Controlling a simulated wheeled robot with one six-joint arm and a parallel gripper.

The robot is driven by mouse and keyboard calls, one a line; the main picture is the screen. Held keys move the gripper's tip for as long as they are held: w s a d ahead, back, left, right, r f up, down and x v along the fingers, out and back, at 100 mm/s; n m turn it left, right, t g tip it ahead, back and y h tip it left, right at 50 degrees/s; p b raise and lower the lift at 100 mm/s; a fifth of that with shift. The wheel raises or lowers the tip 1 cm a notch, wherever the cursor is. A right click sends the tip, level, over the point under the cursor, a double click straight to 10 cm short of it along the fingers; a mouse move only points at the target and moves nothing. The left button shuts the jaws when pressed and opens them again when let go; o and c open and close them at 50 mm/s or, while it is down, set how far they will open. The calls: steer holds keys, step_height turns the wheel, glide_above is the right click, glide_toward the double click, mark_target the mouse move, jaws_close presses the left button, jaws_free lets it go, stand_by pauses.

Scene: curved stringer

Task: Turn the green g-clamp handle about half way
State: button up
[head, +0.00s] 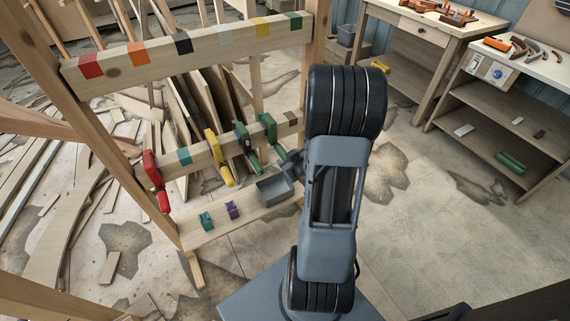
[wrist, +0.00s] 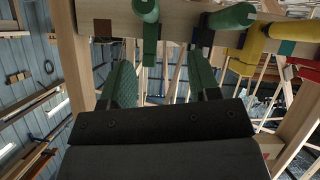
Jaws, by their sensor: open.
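Two green g-clamps hang on the lower wooden rail in the head view: one near the rail's right end (head: 268,125), one just left of it (head: 246,148). My gripper (head: 291,158) is beside the right-hand one, partly hidden by my arm. In the wrist view my gripper (wrist: 160,62) is open, its two fingers apart. A narrow green clamp part (wrist: 150,45) shows between the fingers, apparently beyond the tips; I cannot tell whether they touch. A second green clamp (wrist: 230,18) is at upper right, above the right finger.
A yellow clamp (head: 212,145) and a red clamp (head: 151,170) hang further left on the rail. A grey bin (head: 275,190), a teal clip (head: 206,221) and a purple clip (head: 232,210) sit on the plank below. Workbenches stand at right, with clear floor between.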

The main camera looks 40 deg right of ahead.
mark_target(281, 152)
steer(key=s+d+f+m+t+b, duration=0.1)
steer(key=s+f+m+t+b, duration=0.25)
steer(key=s+f+t, duration=0.3)
steer(key=shift+n+g, duration=0.35)
steer(key=shift+w+d+b, duration=0.35)
steer(key=shift+w+b, duration=1.75)
steer(key=shift+w, duration=0.15)
steer(key=shift+w+d+b, duration=0.4)
steer(key=shift+w+b, duration=1.75)
steer(key=shift+w, duration=0.05)
steer(key=shift+w+d+b, duration=0.35)
steer(key=shift+w+b, duration=1.75)
steer(key=shift+w, duration=0.15)
steer(key=c, duration=0.9)
